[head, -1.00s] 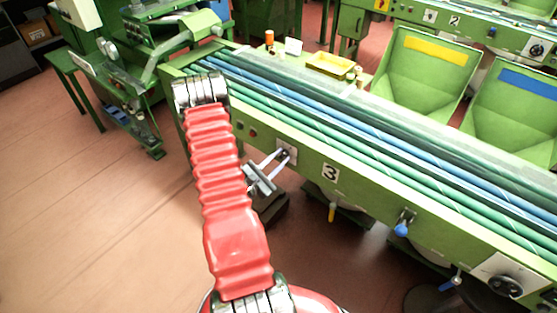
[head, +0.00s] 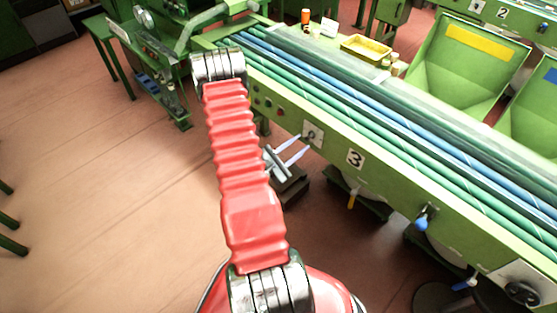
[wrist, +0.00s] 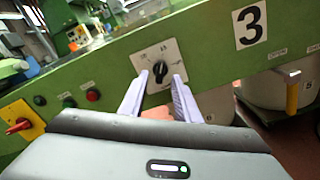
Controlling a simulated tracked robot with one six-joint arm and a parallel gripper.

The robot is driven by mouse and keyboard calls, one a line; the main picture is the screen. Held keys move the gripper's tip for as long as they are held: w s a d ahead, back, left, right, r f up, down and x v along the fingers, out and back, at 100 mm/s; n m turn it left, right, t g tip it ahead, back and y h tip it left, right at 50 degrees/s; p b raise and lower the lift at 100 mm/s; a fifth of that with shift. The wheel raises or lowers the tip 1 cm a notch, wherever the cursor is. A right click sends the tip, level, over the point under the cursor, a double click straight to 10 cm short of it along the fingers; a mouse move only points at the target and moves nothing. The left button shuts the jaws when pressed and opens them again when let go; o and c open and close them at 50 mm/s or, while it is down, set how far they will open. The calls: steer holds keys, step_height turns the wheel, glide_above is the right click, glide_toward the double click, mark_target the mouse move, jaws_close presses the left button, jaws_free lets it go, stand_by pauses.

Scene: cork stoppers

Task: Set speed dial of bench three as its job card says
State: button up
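Bench three's speed dial is a black knob (wrist: 160,71) on a white plate (wrist: 147,62) in the wrist view, left of the black 3 sign (wrist: 249,24). Its markings are too small to read surely. In the head view the dial plate (head: 314,132) is on the bench's green front rail. My gripper (wrist: 160,76) is open, its two pale fingers pointing at the dial, one low on each side of the knob. It holds nothing, and in the head view the gripper (head: 303,145) appears just short of the plate. A white card (head: 328,27) stands on the bench top, its writing unreadable.
Red and green buttons (wrist: 92,95) and a red switch on a yellow plate (wrist: 20,127) lie left of the dial. A blue-handled lever (head: 422,222) and another dial (head: 522,293) are farther right. A yellow tray (head: 366,47) sits on top. The floor at left is open.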

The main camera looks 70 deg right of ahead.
steer(key=v, duration=1)
steer(key=shift+w, duration=0.15)
steer(key=shift+a, duration=0.1)
stand_by(0.5)
